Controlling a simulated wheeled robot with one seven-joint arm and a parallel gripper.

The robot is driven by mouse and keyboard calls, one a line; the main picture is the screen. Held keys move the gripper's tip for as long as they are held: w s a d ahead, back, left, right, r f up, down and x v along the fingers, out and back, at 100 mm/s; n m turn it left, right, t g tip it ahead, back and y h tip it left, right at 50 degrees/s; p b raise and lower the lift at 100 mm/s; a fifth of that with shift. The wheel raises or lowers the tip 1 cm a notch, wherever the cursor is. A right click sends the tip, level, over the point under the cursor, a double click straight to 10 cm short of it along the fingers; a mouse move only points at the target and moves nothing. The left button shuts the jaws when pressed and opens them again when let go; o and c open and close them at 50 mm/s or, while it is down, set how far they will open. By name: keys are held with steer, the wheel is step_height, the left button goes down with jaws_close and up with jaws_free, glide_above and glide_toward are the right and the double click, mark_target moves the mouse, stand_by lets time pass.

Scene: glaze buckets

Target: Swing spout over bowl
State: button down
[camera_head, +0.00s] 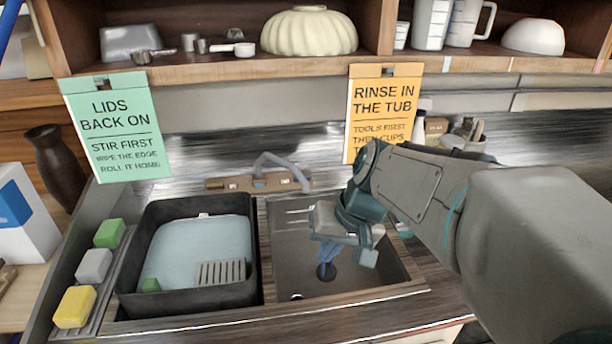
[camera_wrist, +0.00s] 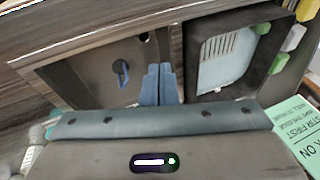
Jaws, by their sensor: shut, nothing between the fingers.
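The grey curved spout (camera_head: 285,165) rises from a brown faucet base (camera_head: 232,183) at the back of the sink. Its tip hangs toward the right, near the back edge of the right sink bowl (camera_head: 290,262). I cannot make out the spout in the wrist view.
A black tub (camera_head: 130,270) with pale water and a grate fills the left side. Green, grey and yellow sponges (camera_head: 75,306) line its left. A green sign (camera_head: 115,125) and an orange sign (camera_head: 382,100) hang from the shelf above. Cups stand behind my arm.

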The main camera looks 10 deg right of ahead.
steer(key=w+d+f+m+t+y+b, duration=0.1)
steer(key=w+d+f+t+y+b, duration=0.15)
steer(key=w, duration=0.55)
steer(key=w+d+f+m+t+y+b, duration=0.1)
steer(key=w+d+f+y+b, duration=0.15)
steer(key=w, duration=0.65)
steer(key=w+d+f+m+t+y+b, duration=0.1)
steer(key=w+d+f+y+b, duration=0.15)
steer(key=w, duration=0.55)
steer(key=w+d+f+m+t+y+b, duration=0.2)
steer(key=w+d+t, duration=0.3)
steer(key=w+d, duration=0.3)
steer(key=w+a+f+p, duration=0.1)
steer(key=w+a+p, duration=0.2)
steer(key=a, duration=0.6)
steer(key=shift+w+a+f, duration=0.15)
steer(key=shift+w+f, duration=0.25)
steer(key=shift+w, duration=0.3)
steer(key=shift+f, duration=0.15)
